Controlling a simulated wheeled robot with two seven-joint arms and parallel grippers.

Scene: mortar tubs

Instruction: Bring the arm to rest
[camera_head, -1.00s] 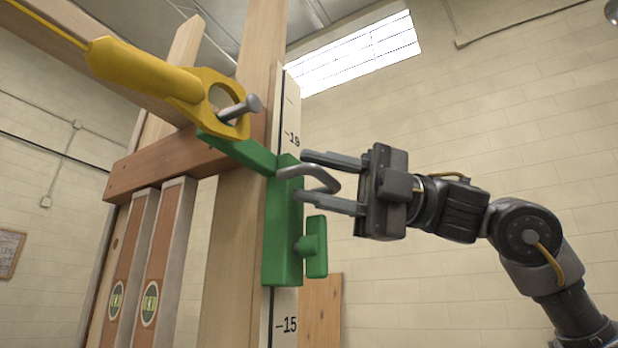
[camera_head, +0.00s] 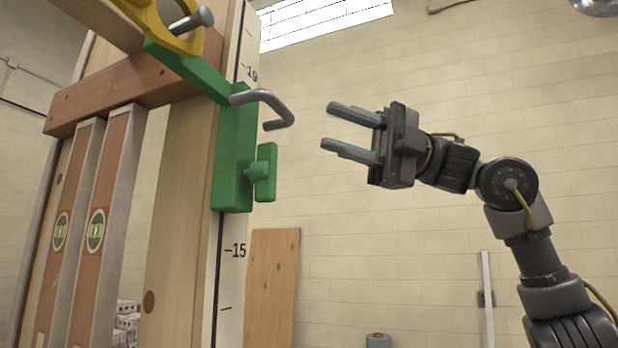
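My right gripper (camera_head: 336,127) is open and empty in the head view. Its two fingers point left, with a clear gap between them. It is apart from the green bracket (camera_head: 236,150), hanging to the right of the bent grey metal hook (camera_head: 268,100) on it. The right arm comes up from the lower right corner. The bracket sits on a white measuring strip (camera_head: 230,270) with black numbers, fixed along a wooden post. My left gripper is not in the picture.
A yellow tool (camera_head: 148,14) hangs at the top left by a grey peg (camera_head: 192,20). Two spirit levels (camera_head: 108,205) stand at the left under a wooden crossbar (camera_head: 130,88). A wooden board (camera_head: 270,285) leans at the wall. Space around the gripper is clear.

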